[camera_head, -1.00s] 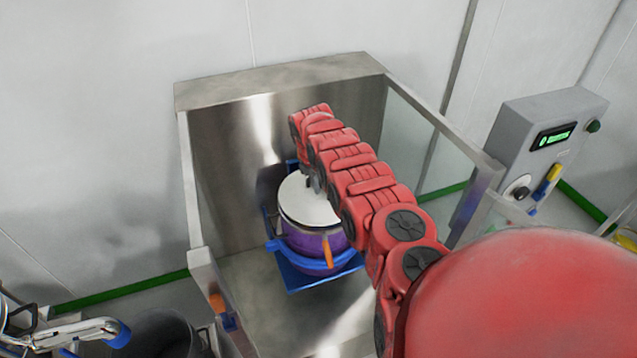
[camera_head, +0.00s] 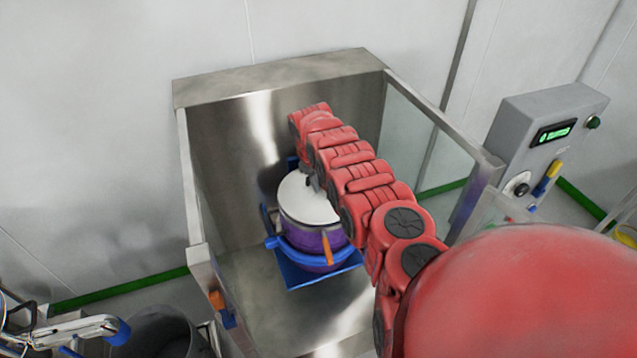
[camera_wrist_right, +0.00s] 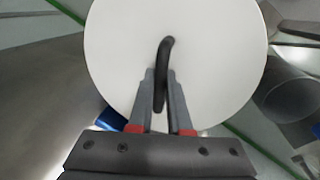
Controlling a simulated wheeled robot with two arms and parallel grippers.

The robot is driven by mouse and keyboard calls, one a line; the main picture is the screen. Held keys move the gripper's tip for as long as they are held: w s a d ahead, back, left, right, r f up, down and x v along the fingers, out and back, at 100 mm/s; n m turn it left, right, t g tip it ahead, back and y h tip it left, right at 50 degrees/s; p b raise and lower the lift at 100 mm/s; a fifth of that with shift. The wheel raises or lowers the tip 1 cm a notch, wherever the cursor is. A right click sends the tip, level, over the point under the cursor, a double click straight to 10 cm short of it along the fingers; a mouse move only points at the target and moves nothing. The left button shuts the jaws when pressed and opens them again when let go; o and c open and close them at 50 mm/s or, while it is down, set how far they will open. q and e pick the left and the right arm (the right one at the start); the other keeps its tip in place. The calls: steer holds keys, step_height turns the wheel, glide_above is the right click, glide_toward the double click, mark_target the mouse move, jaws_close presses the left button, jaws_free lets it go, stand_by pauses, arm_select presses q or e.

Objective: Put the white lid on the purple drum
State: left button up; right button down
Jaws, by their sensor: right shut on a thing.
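The white lid (camera_head: 306,198) is at the top of the purple drum (camera_head: 303,238) in the head view. It looks roughly level there, and I cannot tell whether it is fully seated. The drum stands upright in a blue cradle (camera_head: 310,275). My right gripper (camera_head: 316,182) is over the lid, mostly hidden by my red arm. In the right wrist view my right gripper (camera_wrist_right: 162,85) is shut on the black handle (camera_wrist_right: 163,70) of the white lid (camera_wrist_right: 215,60), which hides the drum. My left gripper is not in view.
Steel and clear side walls (camera_head: 415,140) enclose the drum's bay. A grey control box (camera_head: 545,135) stands at the right. A dark bin (camera_head: 165,335) and metal equipment (camera_head: 65,330) are at the lower left.

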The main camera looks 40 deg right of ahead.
steer(key=shift+f+b, duration=0.45)
steer(key=shift+f, duration=0.15)
steer(key=c, duration=0.8)
jaws_free()
steer(key=shift+a+r+b, duration=0.15)
steer(key=shift+r+b, duration=0.25)
steer(key=shift+r, duration=0.4)
steer(key=r, duration=0.1)
steer(key=r+b, duration=0.1)
steer(key=r, duration=0.2)
steer(key=shift+s+a, duration=0.15)
steer(key=shift+a, duration=0.2)
step_height(320, 180, up, 6)
step_height(320, 180, up, 5)
steer(key=b, duration=0.2)
glide_above(316, 194)
steer(key=a, duration=0.2)
steer(key=shift+s+r, duration=0.25)
steer(key=shift+s, duration=0.1)
